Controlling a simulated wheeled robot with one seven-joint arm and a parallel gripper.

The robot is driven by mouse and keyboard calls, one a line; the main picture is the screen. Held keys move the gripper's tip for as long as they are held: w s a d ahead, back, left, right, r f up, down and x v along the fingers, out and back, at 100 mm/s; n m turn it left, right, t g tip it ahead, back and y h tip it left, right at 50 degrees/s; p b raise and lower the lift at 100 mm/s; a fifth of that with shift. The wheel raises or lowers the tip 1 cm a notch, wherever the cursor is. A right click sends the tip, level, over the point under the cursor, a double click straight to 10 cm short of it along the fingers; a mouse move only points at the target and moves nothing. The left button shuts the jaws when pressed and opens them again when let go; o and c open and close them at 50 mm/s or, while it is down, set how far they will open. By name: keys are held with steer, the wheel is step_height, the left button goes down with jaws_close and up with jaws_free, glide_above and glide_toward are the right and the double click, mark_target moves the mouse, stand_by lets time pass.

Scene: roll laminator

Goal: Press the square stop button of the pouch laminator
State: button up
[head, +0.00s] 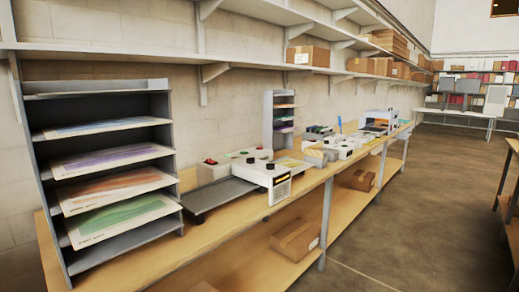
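A white machine (262,172), which looks like the pouch laminator, stands on the long wooden bench in the middle of the picture. My gripper is not in view.
A grey paper rack (58,135) with printed sheets stands at the bench's left end. The wooden bench (233,229) runs along the wall, with more devices farther right. Shelves with cardboard boxes (308,56) hang above. Boxes (294,240) sit on the lower shelf. The floor (404,229) at right is clear.

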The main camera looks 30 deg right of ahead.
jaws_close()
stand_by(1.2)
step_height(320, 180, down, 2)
steer(key=shift+b, duration=1)
